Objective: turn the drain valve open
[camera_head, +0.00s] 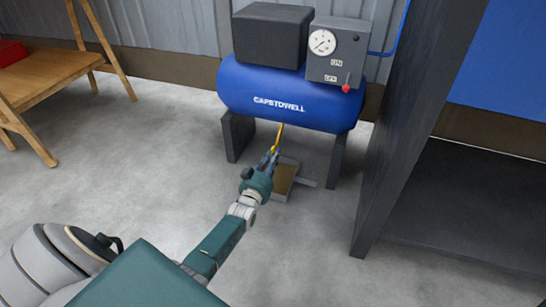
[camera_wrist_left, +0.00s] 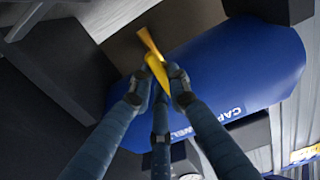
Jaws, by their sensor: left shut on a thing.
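The drain valve's yellow handle (camera_head: 280,132) hangs under the blue compressor tank (camera_head: 290,98) in the head view. My left gripper (camera_head: 271,157) reaches up to it from below. In the left wrist view my left gripper (camera_wrist_left: 156,82) has its fingers closed around the yellow handle (camera_wrist_left: 152,50), which sticks out beyond the fingertips. The valve body is hidden from both views. My right gripper is not in view.
A shallow tray (camera_head: 284,181) lies on the floor below the tank. The tank's dark legs (camera_head: 238,137) stand on either side. A dark upright panel (camera_head: 405,120) rises at the right. A wooden bench (camera_head: 45,75) stands at the left. The floor between is clear.

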